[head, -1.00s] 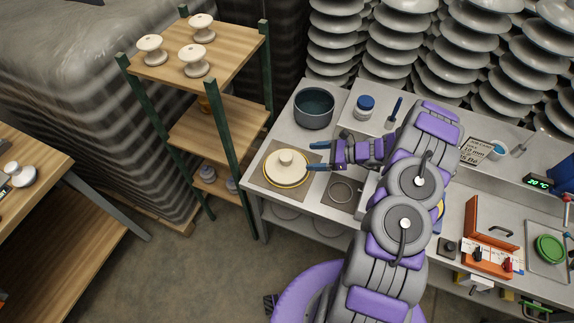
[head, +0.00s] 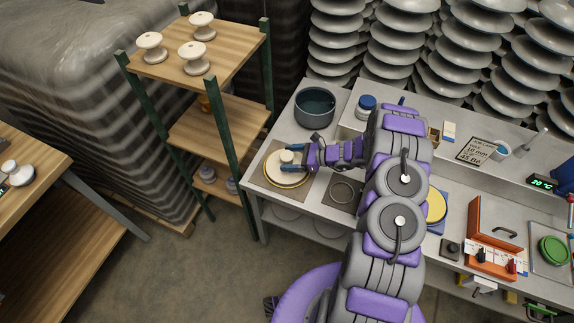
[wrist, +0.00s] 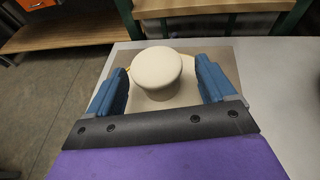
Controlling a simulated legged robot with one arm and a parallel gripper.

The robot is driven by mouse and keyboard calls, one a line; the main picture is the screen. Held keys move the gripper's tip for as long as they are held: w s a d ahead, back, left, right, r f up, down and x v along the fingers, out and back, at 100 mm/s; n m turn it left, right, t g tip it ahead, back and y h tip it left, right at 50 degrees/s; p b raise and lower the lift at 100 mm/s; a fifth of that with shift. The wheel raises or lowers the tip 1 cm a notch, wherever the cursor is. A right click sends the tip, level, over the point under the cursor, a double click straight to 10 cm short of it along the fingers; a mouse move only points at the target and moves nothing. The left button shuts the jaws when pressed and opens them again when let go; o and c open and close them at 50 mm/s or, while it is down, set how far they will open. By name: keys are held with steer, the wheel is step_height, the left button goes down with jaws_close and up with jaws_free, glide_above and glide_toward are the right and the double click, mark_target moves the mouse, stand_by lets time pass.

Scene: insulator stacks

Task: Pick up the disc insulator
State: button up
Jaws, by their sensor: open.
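The disc insulator (head: 286,174) is a cream disc with a round raised knob, lying on a brown square mat at the left end of the grey workbench. In the wrist view its cream knob (wrist: 158,72) stands between the two blue fingers, with a gap on both sides. My gripper (head: 291,158) is open and reaches in from the right, its fingers around the knob. In the wrist view my gripper (wrist: 164,82) shows both fingers apart. The lower disc is mostly hidden there by the knob and gripper.
A dark pot (head: 315,106) stands behind the insulator on the bench. A ring-marked mat (head: 342,193) lies to its right. A wooden shelf (head: 222,130) with several spool-shaped insulators stands to the left. An orange box (head: 494,230) sits further right.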

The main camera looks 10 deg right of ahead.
steer(key=shift+w+a+f, duration=0.2)
steer(key=shift+w+a, duration=0.1)
steer(key=shift+a, duration=0.35)
steer(key=shift+c, duration=0.3)
jaws_close()
